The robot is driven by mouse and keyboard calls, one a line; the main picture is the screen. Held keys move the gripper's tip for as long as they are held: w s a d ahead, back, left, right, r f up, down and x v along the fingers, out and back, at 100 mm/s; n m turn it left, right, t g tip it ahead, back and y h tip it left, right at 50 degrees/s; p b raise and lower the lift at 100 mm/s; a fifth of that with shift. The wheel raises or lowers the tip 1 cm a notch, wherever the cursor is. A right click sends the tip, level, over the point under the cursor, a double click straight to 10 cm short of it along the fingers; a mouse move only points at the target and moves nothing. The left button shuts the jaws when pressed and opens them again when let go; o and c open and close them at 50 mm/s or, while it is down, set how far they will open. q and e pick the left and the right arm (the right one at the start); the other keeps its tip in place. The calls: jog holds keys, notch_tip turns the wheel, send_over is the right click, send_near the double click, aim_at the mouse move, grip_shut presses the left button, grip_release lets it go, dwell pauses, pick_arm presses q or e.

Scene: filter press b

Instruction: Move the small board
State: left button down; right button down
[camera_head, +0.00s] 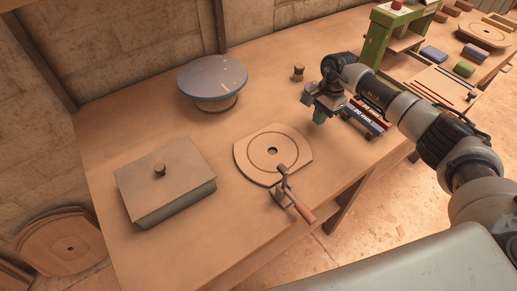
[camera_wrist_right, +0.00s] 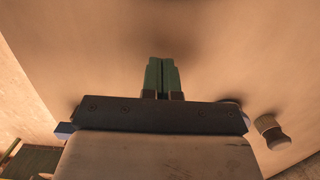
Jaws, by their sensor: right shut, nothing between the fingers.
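A small pale wooden board (camera_head: 258,144) with rounded sides, a ring groove and a dark centre hole lies flat on the bench. A metal clamp (camera_head: 284,188) with a reddish-brown handle stands at its front edge; its arm reaches over the rim, and I cannot tell whether it presses on it. My right gripper (camera_head: 319,116) is above the bench, right of and behind the board, apart from it. In the right wrist view its green fingers (camera_wrist_right: 161,76) are together, with bare wood beyond them. My left gripper is not in view.
A lidded box (camera_head: 165,185) stands left of the board. A blue-grey turntable (camera_head: 212,77) is behind, and a small knob (camera_head: 298,73) stands near my right gripper. Labelled dark boxes (camera_head: 364,117) lie beside it. A green press (camera_head: 385,35) is farther right. Bench surface between is clear.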

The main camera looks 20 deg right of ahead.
aim_at(259, 159)
jog(key=s+a+p, duration=0.2)
jog(key=a, duration=0.4)
jog(key=s+a+p, duration=0.2)
jog(key=a, duration=0.4)
jog(key=s+a+p, duration=0.2)
jog(key=a, duration=0.4)
jog(key=shift+s+r, duration=0.15)
jog(key=shift+s+a+f+p, duration=0.2)
jog(key=shift+a+p, duration=0.2)
jog(key=shift+a, duration=0.15)
jog(key=shift+s+a+f+p, duration=0.1)
jog(key=shift+s+a+p, duration=0.1)
jog(key=shift+a+p, duration=0.25)
jog(key=shift+f+b, duration=0.5)
jog(key=shift+f, duration=0.2)
jog(key=shift+s+b, duration=0.1)
jog(key=shift+b, duration=0.25)
